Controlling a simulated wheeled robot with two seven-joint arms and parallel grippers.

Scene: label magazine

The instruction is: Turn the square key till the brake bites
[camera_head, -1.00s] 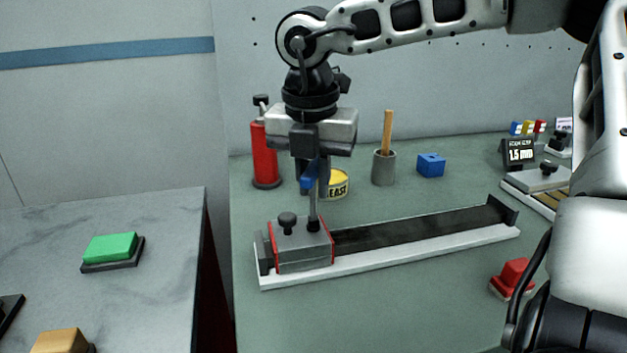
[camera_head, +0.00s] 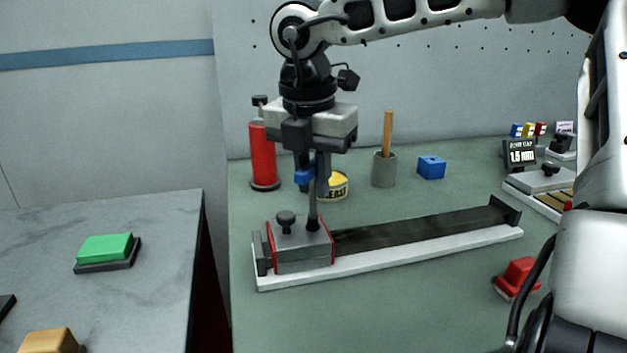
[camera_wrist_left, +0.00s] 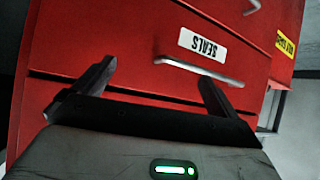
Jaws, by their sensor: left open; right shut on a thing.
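The square key shows as a thin grey upright shaft (camera_head: 312,203) with a blue piece (camera_head: 304,176) near its top. Its lower end meets a dark fitting on top of the grey block (camera_head: 303,250). My right gripper (camera_head: 313,170) points straight down above the block and is shut on the key's upper part, partly hiding it. The block, with red edges and a black knob (camera_head: 286,220), sits at the left end of a white rail (camera_head: 390,262). My left gripper (camera_wrist_left: 155,92) is open and empty in the left wrist view, before a red drawer cabinet (camera_wrist_left: 130,50).
A red cylinder (camera_head: 263,160), a yellow tin (camera_head: 338,186), a grey cup with a stick (camera_head: 384,169) and a blue block (camera_head: 431,167) stand behind the rail. A red button block (camera_head: 517,275) is front right. The bench in front of the rail is clear.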

